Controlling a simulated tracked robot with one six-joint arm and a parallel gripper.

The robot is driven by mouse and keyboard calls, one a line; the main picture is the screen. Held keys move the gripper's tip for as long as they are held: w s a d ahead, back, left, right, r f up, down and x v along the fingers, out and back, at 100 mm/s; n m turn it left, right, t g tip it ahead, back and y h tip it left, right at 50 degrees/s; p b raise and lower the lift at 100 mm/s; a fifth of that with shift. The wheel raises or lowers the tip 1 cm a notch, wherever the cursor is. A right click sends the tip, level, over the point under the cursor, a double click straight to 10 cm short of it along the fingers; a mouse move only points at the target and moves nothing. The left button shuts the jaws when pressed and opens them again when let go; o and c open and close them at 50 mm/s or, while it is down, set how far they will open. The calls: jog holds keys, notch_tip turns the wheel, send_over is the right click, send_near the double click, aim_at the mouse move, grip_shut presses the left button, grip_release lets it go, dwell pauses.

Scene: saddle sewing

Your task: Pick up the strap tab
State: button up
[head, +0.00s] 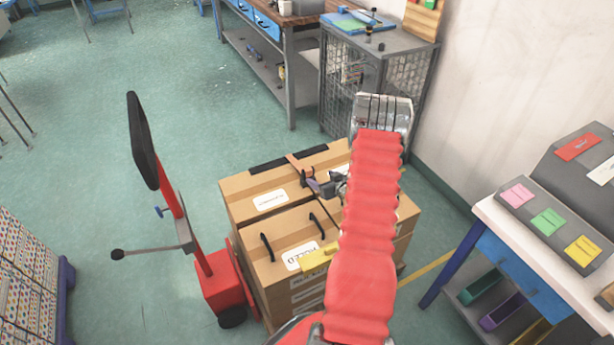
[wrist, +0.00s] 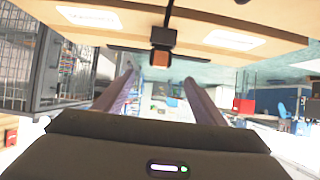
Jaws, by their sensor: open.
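The strap tab (wrist: 160,61) is a small orange-brown piece hanging from a black buckle (wrist: 163,38) on a dark strap in the wrist view. In the head view a brown strap (head: 296,162) and a dark buckle (head: 307,178) lie on top of the cardboard boxes. My gripper (wrist: 160,77) is open, its two purple-grey fingers spread to either side of the tab's line. The tab shows in the gap near the fingertips, and nothing is held. My gripper also shows in the head view (head: 316,186), just right of the buckle. My red arm sleeve hides part of the boxes.
The cardboard boxes (head: 243,185) carry black handles and white labels. A wire-mesh cabinet (head: 349,78) and a workbench (head: 275,22) stand behind. A table with colored cards (head: 487,212) is at right. Open green floor (head: 75,120) lies left.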

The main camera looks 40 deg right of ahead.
aim_at(309, 172)
jog(key=x, duration=0.5)
jog(key=shift+w+f, duration=0.2)
jog(key=shift+w, duration=0.1)
jog(key=shift+x, duration=2.65)
jog(key=shift+r, duration=0.1)
jog(key=shift+c, duration=0.5)
jog(key=c, duration=1.1)
